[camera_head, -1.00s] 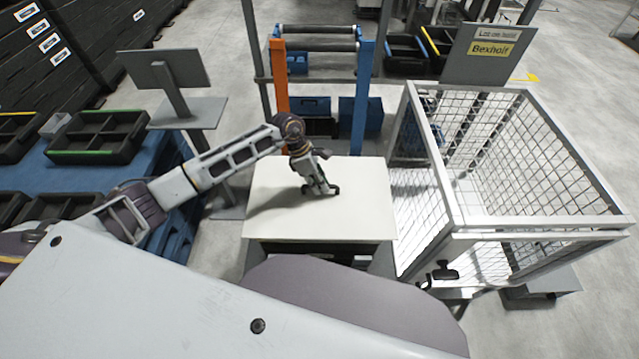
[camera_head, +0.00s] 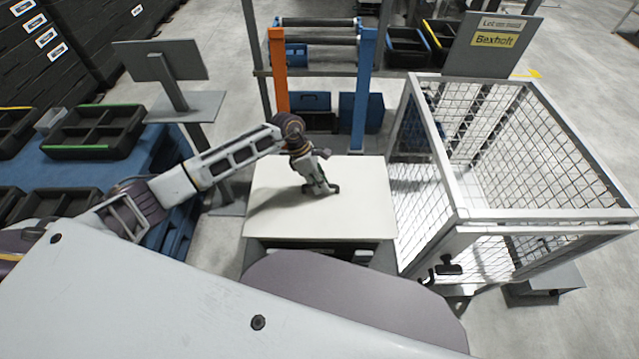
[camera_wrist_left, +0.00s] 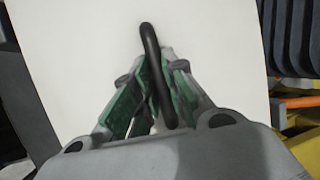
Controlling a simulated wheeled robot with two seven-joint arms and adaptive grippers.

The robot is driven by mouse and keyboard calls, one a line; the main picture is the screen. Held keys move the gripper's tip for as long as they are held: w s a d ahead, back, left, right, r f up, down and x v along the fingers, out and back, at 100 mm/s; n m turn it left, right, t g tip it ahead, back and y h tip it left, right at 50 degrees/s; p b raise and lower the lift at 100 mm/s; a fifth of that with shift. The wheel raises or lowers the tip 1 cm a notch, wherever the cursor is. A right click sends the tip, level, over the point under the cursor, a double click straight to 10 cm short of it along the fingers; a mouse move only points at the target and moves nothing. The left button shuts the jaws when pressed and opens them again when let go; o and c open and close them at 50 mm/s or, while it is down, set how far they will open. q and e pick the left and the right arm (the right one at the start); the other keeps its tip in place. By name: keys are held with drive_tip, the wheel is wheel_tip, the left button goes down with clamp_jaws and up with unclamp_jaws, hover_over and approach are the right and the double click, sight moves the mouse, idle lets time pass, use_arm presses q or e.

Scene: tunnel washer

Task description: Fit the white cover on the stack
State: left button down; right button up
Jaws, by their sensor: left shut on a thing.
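The white cover (camera_head: 285,213) is a flat, pale rectangular board in the middle of the head view. It has a black loop handle on top, seen clearly in the left wrist view (camera_wrist_left: 150,55). My left gripper (camera_head: 322,188) reaches down over the cover from the left, and its green-padded fingers (camera_wrist_left: 152,92) are closed around the handle. A dark space with grey and pale parts shows below the cover's front edge. The stack is largely hidden under the cover, and I cannot tell whether the cover touches it. My right gripper is not in view.
A wire-mesh cage (camera_head: 465,214) stands close to the cover's right. An orange and blue rack (camera_head: 365,90) stands behind. A grey screen on a post (camera_head: 160,60) and a blue table (camera_head: 60,168) with black divided trays (camera_head: 92,152) are at left.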

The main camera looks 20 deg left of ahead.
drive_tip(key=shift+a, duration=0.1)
use_arm(q)
drive_tip(key=c, duration=1.4)
unclamp_jaws()
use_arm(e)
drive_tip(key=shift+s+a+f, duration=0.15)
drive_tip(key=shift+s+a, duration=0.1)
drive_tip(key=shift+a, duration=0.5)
use_arm(q)
drive_tip(key=shift+v, duration=0.9)
drive_tip(key=v, duration=1)
drive_tip(key=shift+r, duration=0.15)
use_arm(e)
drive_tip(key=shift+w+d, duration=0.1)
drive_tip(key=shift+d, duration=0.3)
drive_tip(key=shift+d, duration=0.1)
